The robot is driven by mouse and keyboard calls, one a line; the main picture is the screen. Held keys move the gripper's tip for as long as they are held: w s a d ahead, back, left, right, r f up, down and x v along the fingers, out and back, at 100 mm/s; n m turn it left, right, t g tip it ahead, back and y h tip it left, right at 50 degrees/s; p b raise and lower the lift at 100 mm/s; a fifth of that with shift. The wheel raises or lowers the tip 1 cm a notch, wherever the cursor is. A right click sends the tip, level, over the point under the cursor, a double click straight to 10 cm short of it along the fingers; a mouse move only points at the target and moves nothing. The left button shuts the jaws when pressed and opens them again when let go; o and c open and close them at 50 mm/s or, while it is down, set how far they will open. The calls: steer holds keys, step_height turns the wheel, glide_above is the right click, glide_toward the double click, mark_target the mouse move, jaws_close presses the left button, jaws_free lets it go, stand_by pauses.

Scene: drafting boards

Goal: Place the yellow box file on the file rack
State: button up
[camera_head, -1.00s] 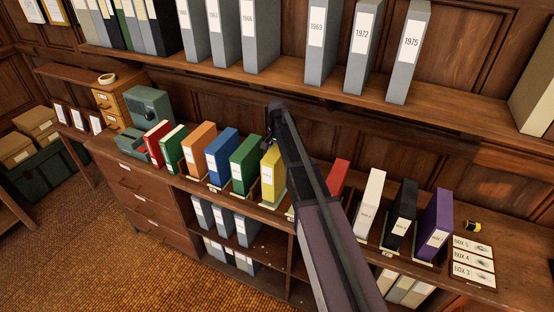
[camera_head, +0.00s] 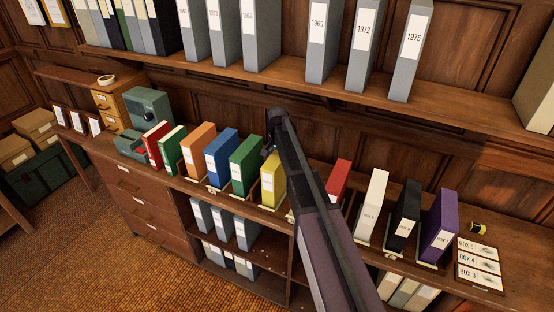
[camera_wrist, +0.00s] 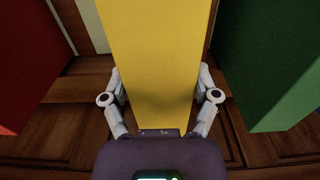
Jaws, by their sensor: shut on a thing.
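The yellow box file (camera_head: 270,182) stands upright in the row on the wooden counter, just right of a green box file (camera_head: 244,165). In the wrist view the yellow box file (camera_wrist: 158,60) fills the middle, between the two fingers of my gripper (camera_wrist: 160,98). The gripper is shut on it, one finger on each side. In the head view my gripper (camera_head: 270,146) is at the top of the yellow file, partly hidden by my own arm. I cannot tell which part of the counter is the file rack.
A red box file (camera_head: 338,180) stands right of my arm, then white (camera_head: 371,205), black (camera_head: 405,220) and purple (camera_head: 438,228) ones. Blue (camera_head: 221,157) and orange (camera_head: 200,150) files stand to the left. A shelf (camera_head: 290,82) with grey files overhangs behind.

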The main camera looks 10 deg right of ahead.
steer(key=o, duration=1.2)
steer(key=shift+c, duration=0.2)
steer(key=shift+r, duration=0.1)
step_height(320, 180, up, 12)
steer(key=p, duration=1.2)
steer(key=shift+s, duration=0.1)
steer(key=s+n, duration=0.7)
steer(key=s, duration=2.2)
